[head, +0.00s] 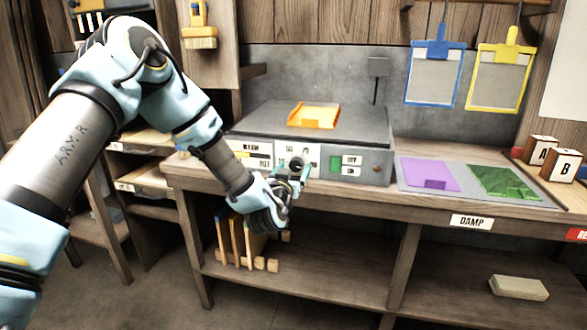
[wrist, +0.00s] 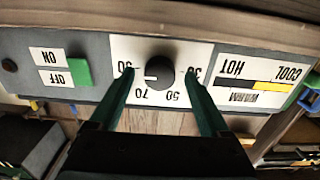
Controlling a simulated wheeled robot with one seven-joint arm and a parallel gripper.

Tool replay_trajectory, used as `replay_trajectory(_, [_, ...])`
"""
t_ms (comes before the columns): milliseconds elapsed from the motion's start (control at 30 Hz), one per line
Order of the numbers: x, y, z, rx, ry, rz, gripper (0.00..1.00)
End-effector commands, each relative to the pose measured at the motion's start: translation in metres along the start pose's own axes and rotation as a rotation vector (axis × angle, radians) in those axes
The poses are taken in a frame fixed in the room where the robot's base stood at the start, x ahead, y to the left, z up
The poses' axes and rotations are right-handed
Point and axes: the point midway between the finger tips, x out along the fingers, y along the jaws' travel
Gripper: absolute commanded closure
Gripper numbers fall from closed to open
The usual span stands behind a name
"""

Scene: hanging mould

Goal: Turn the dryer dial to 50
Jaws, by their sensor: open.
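The dryer (head: 330,122) is a grey box on the bench with controls on its front. Its dark round dial (wrist: 160,72) sits on a white plate, which appears upside down in the wrist view. Printed numbers 90, 70, 50 and 30 show around it, with 30 partly covered by a finger. A white mark on the dial points left in the wrist view, near 90. My gripper (wrist: 160,80) is open, with one green finger on each side of the dial and visible gaps between. In the head view my gripper (head: 291,175) is at the dryer front, partly covering the dial.
Beside the dial are a green ON/OFF switch (wrist: 77,72) and a COOL/WARM/HOT slider (wrist: 255,84). An orange frame (head: 314,115) lies on the dryer. Purple (head: 428,173) and green (head: 503,182) sheets lie to its right. Wooden racks (head: 240,243) stand below.

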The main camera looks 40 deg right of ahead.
Motion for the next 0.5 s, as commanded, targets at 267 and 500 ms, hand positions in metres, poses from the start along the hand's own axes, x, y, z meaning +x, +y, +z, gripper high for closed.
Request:
replay_trajectory(267, [0.0005,0.0002,0.0002,0.0,0.0,0.0,0.23])
replay_trajectory(500, [0.0003,0.0001,0.0002,0.0,0.0,0.0,0.5])
